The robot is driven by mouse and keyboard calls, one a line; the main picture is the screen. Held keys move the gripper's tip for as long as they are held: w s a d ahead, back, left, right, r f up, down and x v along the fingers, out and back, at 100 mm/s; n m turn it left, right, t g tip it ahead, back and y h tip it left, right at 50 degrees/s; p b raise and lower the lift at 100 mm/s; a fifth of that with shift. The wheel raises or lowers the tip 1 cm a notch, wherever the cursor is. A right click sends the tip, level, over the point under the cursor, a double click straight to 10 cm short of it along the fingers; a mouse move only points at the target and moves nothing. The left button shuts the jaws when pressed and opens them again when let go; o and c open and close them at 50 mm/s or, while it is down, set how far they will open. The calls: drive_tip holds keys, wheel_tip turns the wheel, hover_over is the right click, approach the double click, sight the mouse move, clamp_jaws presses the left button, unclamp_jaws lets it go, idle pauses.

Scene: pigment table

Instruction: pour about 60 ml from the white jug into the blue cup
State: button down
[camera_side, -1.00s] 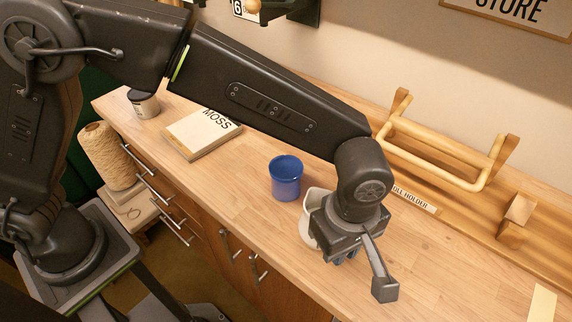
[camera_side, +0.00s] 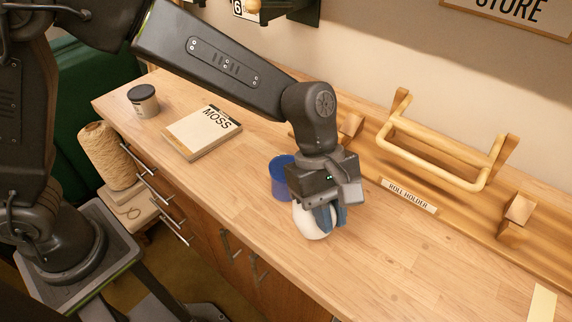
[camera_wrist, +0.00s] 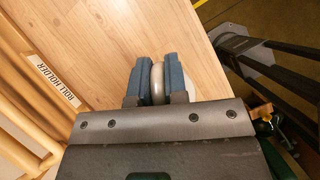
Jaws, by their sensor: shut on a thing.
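My gripper (camera_side: 329,217) is shut on the white jug (camera_side: 311,223) and holds it just in front of the blue cup. The jug looks tilted, its rounded white underside facing the camera. Its mouth is hidden, and I cannot see any stream. In the wrist view, my gripper's blue-grey fingers (camera_wrist: 155,72) close around a pale, rounded part of the jug (camera_wrist: 157,82). The blue cup (camera_side: 279,179) stands on the counter, partly covered by my gripper and the jug. Its inside is hidden, so I cannot tell its level.
The wooden counter (camera_side: 225,195) is clear to the left of the cup. A book marked MOSS (camera_side: 202,132) and a small dark-lidded jar (camera_side: 143,101) lie farther left. The wooden roll holder (camera_side: 440,150) stands along the wall. The counter's front edge is close to the jug.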

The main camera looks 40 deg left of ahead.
drive_tip(key=shift+w+a+r+g+h, duration=0.2)
drive_tip(key=shift+w+a+r+h, duration=0.05)
drive_tip(key=shift+a+r+h, duration=0.3)
drive_tip(key=shift+w+a+r+g+h, duration=0.2)
drive_tip(key=shift+a+r+h, duration=0.25)
drive_tip(key=shift+r, duration=0.2)
drive_tip(key=shift+w+a+r+g+h, duration=0.25)
drive_tip(key=shift+a+r+g+h, duration=0.25)
drive_tip(key=shift+r+h, duration=0.4)
drive_tip(key=shift+a+r+h, duration=0.25)
drive_tip(key=shift+r+h, duration=0.15)
drive_tip(key=shift+h, duration=0.1)
drive_tip(key=shift+w+a+r+g+h, duration=0.25)
drive_tip(key=shift+a+r+g+h, duration=0.3)
drive_tip(key=shift+h, duration=0.35)
drive_tip(key=shift+w+a+r, duration=0.1)
drive_tip(key=shift+r, duration=0.2)
drive_tip(key=shift+w+a+r+g+h, duration=0.1)
drive_tip(key=shift+a+r+g+h, duration=0.15)
drive_tip(key=shift+h, duration=0.35)
drive_tip(key=shift+w+a+f+g+h, duration=0.1)
drive_tip(key=shift+w+a+g+h, duration=0.1)
drive_tip(key=shift+a+h, duration=0.25)
drive_tip(key=shift+w+a+f+g+h, duration=0.1)
drive_tip(key=shift+w+a+g+h, duration=0.15)
drive_tip(key=shift+a, duration=0.25)
